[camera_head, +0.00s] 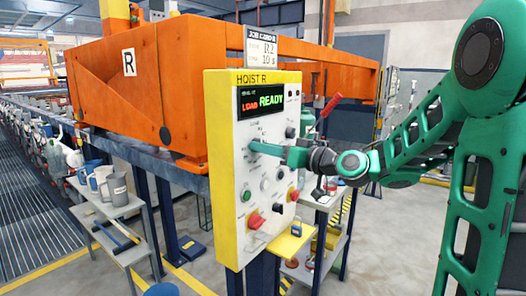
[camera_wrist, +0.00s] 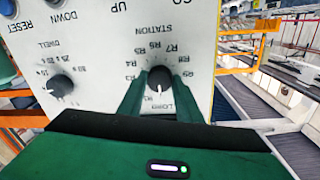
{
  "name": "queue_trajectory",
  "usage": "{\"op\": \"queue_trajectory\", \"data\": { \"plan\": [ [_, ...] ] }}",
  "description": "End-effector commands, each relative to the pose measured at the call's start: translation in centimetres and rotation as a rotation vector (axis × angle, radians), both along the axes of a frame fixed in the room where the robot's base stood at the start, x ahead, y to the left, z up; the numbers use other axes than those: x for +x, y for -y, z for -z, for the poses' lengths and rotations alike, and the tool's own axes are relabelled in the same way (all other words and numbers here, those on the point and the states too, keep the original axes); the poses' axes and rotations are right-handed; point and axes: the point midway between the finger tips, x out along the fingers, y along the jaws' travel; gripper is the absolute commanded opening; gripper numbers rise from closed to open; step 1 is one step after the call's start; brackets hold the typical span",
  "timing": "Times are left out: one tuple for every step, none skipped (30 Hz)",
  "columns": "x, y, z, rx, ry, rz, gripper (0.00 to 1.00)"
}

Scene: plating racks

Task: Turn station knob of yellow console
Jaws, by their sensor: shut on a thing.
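The yellow console (camera_head: 285,77), labelled HOIST R, has a pale front panel, and its display reads LOAD and READY. My green gripper (camera_head: 256,147) reaches in from the right to the upper middle of that panel. In the wrist view the panel is upside down. There the dark, round station knob (camera_wrist: 160,75) sits between my two green fingers, which are shut on its sides. Its white pointer mark faces down in the picture, toward the LOAD label. Labels up to R9 ring the knob. In the head view my gripper hides the knob.
A dwell knob (camera_wrist: 61,86) sits beside the station knob in the wrist view. An orange beam (camera_head: 180,80) stands behind the console. A small table (camera_head: 118,212) with mugs stands at left.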

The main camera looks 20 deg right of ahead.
Motion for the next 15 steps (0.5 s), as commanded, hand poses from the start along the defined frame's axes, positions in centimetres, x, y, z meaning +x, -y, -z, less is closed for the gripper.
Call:
{"op": "queue_trajectory", "data": {
  "plan": [
    [-0.03,-0.03,-0.01,0.016,-0.012,-0.001,0.09],
    [-0.03,-0.01,-0.02,0.027,-0.021,-0.001,0.09],
    [-0.02,0.0,-0.01,0.046,-0.035,-0.001,0.09],
    [-0.02,0.01,-0.02,0.061,-0.045,-0.001,0.09],
    [-0.01,0.01,-0.02,0.078,-0.059,-0.001,0.09],
    [-0.02,0.01,-0.03,0.101,-0.076,-0.001,0.09],
    [-0.02,0.01,-0.03,0.121,-0.091,-0.001,0.09],
    [-0.01,0.02,-0.04,0.142,-0.105,-0.001,0.09],
    [-0.01,0.02,-0.05,0.17,-0.126,-0.001,0.09],
    [-0.01,0.02,-0.07,0.193,-0.142,0.0,0.09],
    [0.0,0.04,-0.08,0.216,-0.159,-0.001,0.09],
    [0.0,0.06,-0.09,0.246,-0.18,0.0,0.09],
    [0.01,0.07,-0.1,0.27,-0.197,0.001,0.09],
    [0.01,0.09,-0.1,0.293,-0.214,0.0,0.09],
    [0.01,0.1,-0.11,0.324,-0.236,0.001,0.09]
  ]
}}
